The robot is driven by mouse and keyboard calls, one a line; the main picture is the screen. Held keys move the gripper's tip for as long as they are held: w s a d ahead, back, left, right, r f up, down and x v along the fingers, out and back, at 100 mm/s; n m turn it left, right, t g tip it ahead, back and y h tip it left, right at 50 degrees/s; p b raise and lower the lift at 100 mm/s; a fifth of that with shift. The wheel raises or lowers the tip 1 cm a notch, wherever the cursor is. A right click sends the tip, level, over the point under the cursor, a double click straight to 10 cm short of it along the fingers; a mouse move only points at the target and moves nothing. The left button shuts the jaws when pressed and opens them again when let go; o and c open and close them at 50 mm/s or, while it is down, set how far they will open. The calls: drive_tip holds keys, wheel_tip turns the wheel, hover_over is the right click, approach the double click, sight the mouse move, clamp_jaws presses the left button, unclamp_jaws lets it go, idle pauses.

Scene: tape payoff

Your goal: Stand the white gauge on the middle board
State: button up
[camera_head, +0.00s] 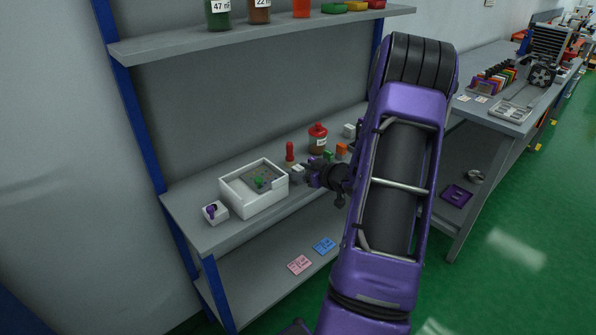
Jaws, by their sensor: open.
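The middle board (208,237) is the grey shelf level with small items on it. A small white piece (297,168) is at the tips of my gripper (306,175), above or on this board. It may be the white gauge, but it is too small to tell its shape or whether it stands or lies. My gripper is open and reaches in from the right, low over the board. I cannot tell whether its fingers are around the white piece or beside it. My arm hides the right part of the board. Another white block (349,130) is at the back right.
A white open box (256,205) and a small white holder (215,212) stand left on the middle board. A red piece (289,151) and a red-capped bottle (317,139) stand behind my gripper. The top board (260,37) overhangs. Pink (299,265) and blue cards (325,246) lie below.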

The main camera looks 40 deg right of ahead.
drive_tip(key=a+p+v, duration=0.1)
drive_tip(key=v, duration=1)
drive_tip(key=shift+s+d+p, duration=0.35)
drive_tip(key=shift+d, duration=0.15)
